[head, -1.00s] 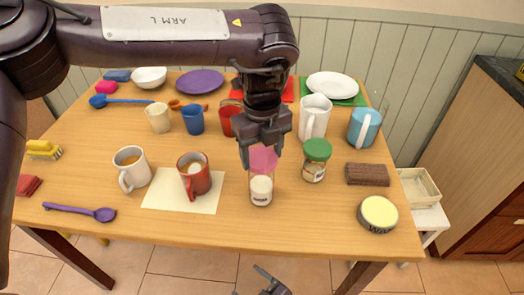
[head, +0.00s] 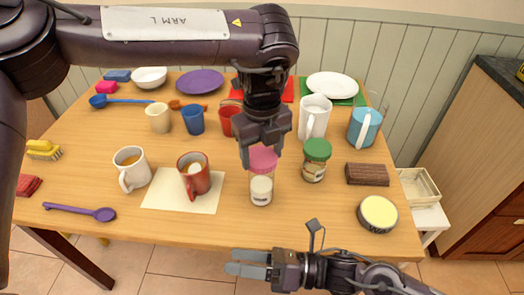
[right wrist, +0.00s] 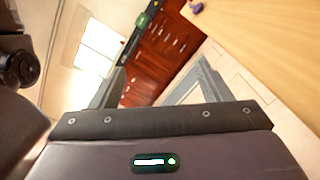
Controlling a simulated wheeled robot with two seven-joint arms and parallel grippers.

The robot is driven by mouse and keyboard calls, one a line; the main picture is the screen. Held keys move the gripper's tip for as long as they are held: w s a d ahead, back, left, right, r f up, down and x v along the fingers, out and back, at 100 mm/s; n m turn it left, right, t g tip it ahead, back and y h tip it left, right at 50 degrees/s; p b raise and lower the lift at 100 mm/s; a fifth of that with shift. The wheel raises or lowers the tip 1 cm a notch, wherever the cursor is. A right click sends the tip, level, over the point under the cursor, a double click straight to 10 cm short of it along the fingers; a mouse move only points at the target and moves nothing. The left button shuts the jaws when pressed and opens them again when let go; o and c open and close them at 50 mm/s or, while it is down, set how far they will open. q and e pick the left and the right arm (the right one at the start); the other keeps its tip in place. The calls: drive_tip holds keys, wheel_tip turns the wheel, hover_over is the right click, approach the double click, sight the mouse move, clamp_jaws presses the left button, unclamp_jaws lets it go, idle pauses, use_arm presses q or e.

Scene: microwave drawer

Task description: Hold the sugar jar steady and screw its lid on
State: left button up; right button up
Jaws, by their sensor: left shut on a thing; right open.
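The sugar jar (head: 261,189), clear with white contents and a pale label, stands upright near the table's front edge. A pink lid (head: 263,159) sits at its top; I cannot tell whether it is threaded on. My left gripper (head: 262,148) comes down from above and is shut on the pink lid, its fingers partly hiding it. My right gripper (head: 232,262) is open and empty, in front of the table edge and below the jar, apart from it, with its fingers pointing left. The jar is not seen in the right wrist view.
A green-lidded jar (head: 316,160) stands just right of the sugar jar. A red mug (head: 194,177) on a paper sheet (head: 157,202) is to the left. A round tin (head: 378,213) and a brown block (head: 367,174) lie to the right. The table front is clear below the jar.

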sight(272, 191)
drive_tip(key=w+d+n+t+h, duration=0.1)
drive_tip(key=w+d+n, duration=0.1)
drive_tip(key=w+d, duration=0.2)
drive_tip(key=w+d+n+t+h, duration=0.1)
drive_tip(key=w+d+n+h, duration=0.1)
drive_tip(key=w, duration=0.5)
drive_tip(key=w+d+n+t+h, duration=0.1)
drive_tip(key=w+d+n, duration=0.2)
drive_tip(key=w+d, duration=0.2)
drive_tip(key=shift+w+d+f+t+h, duration=0.2)
drive_tip(key=shift+d+t+h, duration=0.1)
drive_tip(key=shift+d+h, duration=0.1)
drive_tip(key=shift+w, duration=0.2)
drive_tip(key=shift+w+a+f, duration=0.1)
drive_tip(key=shift+a, duration=0.2)
drive_tip(key=x, duration=0.9)
drive_tip(key=c, duration=0.7)
drive_tip(key=shift+o, duration=0.2)
